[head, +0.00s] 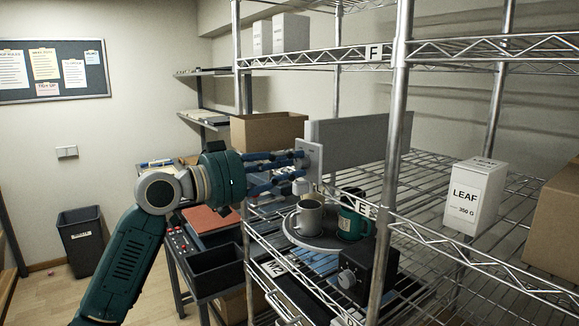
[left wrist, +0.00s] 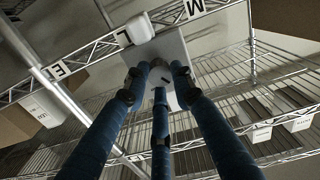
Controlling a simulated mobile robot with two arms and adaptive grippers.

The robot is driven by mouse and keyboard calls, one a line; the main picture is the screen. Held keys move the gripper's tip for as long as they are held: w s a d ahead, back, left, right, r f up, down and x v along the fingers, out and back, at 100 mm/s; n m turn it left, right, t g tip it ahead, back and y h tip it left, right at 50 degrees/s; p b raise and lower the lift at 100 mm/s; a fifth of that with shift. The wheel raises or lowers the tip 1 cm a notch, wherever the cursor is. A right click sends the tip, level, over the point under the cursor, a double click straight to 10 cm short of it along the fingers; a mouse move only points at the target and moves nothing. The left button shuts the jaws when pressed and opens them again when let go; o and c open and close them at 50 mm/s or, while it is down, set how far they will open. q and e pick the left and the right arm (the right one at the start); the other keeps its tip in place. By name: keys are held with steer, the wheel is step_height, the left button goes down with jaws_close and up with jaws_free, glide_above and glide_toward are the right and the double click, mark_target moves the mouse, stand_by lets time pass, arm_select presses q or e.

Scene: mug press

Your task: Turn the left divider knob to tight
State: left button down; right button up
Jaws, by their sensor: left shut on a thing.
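My left gripper (head: 298,165) comes in from the left with its blue fingers against the light plate (head: 313,160) at the end of the grey divider panel (head: 360,137). In the left wrist view my three fingers (left wrist: 158,80) close around a small grey knob (left wrist: 160,73) in front of the plate (left wrist: 172,48), so I take the gripper as shut on the left divider knob. The fingers hide most of the knob, and I cannot read its setting. My right gripper is in neither view.
Below the divider, a tray holds a grey mug (head: 309,219) and a green mug (head: 352,225). A black box with a knob (head: 366,270) stands nearby. A shelf post (head: 393,150) stands right of my gripper. A LEAF box (head: 474,195) stands on the right shelf.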

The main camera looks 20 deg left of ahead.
arm_select(q)
steer(key=m, duration=0.1)
steer(key=m+b, duration=0.1)
steer(key=shift+f+m, duration=0.25)
steer(key=shift+m, duration=0.05)
steer(key=m+b, duration=0.2)
steer(key=m, duration=0.1)
steer(key=shift+m, duration=0.3)
steer(key=m+b, duration=0.1)
steer(key=m, duration=0.2)
steer(key=shift+m, duration=0.3)
steer(key=shift+m+b, duration=0.35)
steer(key=shift+m, duration=1.45)
steer(key=shift+r, duration=0.1)
steer(key=c, duration=1.5)
jaws_free()
steer(key=shift+o, duration=0.2)
steer(key=shift+a, duration=0.1)
